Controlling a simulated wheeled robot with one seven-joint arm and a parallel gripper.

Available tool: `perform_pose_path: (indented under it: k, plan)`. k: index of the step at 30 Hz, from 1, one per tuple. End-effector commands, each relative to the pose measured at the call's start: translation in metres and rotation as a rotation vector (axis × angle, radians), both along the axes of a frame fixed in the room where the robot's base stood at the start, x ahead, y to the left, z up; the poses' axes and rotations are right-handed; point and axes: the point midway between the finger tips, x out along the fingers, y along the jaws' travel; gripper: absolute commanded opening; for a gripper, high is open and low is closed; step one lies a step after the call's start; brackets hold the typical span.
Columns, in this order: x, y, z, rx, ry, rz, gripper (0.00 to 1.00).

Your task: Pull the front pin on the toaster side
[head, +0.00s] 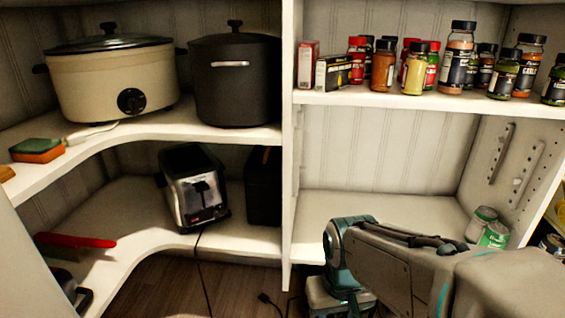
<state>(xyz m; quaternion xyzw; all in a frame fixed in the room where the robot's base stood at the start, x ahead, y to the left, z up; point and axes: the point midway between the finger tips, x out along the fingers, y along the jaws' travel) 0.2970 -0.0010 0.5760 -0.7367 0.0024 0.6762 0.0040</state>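The toaster (195,190) is silver and black and stands on the lower left shelf, left of the white upright divider (289,150). I cannot make out a pin on the toaster side of this divider. On the right wall of the right bay are two grey slotted strips (528,170) with small knobs and a row of holes, away from the toaster. My arm reaches in from the lower right and bends down at a teal joint in front of the right bay. My gripper's fingers do not show, so its hold is hidden.
The upper right shelf (430,106) holds several spice jars and small boxes. A cream slow cooker (112,80) and a black pot (235,80) stand on the upper left shelf. Two cans (482,222) stand at the lower right. A cable (203,270) hangs to the floor.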

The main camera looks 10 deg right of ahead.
Motion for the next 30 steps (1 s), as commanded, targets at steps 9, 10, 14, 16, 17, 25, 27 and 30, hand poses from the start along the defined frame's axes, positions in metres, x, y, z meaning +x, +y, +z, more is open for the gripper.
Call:
perform_pose_path:
  k: [9,10,14,16,17,25,27,30]
  plan:
    - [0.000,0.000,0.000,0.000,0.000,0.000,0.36]
    - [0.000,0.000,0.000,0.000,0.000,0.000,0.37]
    - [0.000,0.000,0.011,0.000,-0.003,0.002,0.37]
    - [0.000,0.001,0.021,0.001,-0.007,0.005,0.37]
    - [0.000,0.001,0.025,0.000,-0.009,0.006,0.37]
    - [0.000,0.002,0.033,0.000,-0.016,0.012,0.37]
    - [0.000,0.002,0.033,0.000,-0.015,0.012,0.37]
    - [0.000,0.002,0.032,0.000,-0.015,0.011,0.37]
